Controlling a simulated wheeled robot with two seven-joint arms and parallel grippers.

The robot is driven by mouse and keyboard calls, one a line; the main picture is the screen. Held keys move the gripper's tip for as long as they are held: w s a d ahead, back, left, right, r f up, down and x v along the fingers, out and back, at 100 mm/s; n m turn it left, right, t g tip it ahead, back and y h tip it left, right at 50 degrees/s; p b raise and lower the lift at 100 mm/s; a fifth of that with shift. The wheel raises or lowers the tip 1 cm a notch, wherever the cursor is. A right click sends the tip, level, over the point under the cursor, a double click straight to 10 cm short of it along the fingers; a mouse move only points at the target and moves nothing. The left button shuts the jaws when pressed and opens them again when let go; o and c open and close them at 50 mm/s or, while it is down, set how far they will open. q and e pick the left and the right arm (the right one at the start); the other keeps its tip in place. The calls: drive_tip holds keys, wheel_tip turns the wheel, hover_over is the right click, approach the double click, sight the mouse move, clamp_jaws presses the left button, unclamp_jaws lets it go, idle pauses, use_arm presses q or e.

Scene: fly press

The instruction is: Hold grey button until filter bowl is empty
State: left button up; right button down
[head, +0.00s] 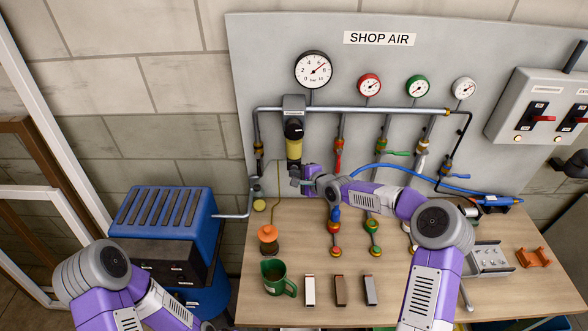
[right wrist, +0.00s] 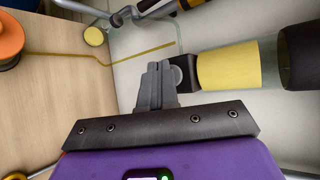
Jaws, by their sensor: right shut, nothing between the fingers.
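The filter bowl (head: 294,148) hangs upright under its housing on the pipe at the left of the panel. In the right wrist view the bowl lies sideways, with a yellow fill (right wrist: 228,66) in its lower part and a clear grey-green part (right wrist: 269,62) above. The grey button (right wrist: 178,76) is at the bowl's bottom end. My right gripper (head: 298,183) is shut and empty, just below the bowl. In the right wrist view its fingertips (right wrist: 158,68) are right at the button and seem to touch it; whether it is pressed in is unclear. My left gripper is out of view.
A thin yellow tube (right wrist: 75,56) runs beside the bowl. An orange-topped jar (head: 268,236), a green mug (head: 274,270) and several small blocks (head: 340,290) stand on the bench (head: 420,305). A blue compressor (head: 165,220) stands left. Valve drops (head: 338,165) hang right of the bowl.

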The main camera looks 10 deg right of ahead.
drive_tip(key=shift+w+d, duration=0.1)
drive_tip(key=shift+w, duration=0.3)
idle(1.6)
drive_tip(key=shift+s, duration=0.15)
idle(2.2)
drive_tip(key=shift+s+a+b, duration=0.2)
drive_tip(key=shift+s+b, duration=0.15)
drive_tip(key=shift+s, duration=0.35)
drive_tip(key=shift+s+a+b, duration=0.25)
drive_tip(key=shift+s+b, duration=0.25)
drive_tip(key=shift+s, duration=0.75)
drive_tip(key=shift+s+a+b, duration=0.25)
drive_tip(key=shift+s+b, duration=0.2)
drive_tip(key=shift+s, duration=0.8)
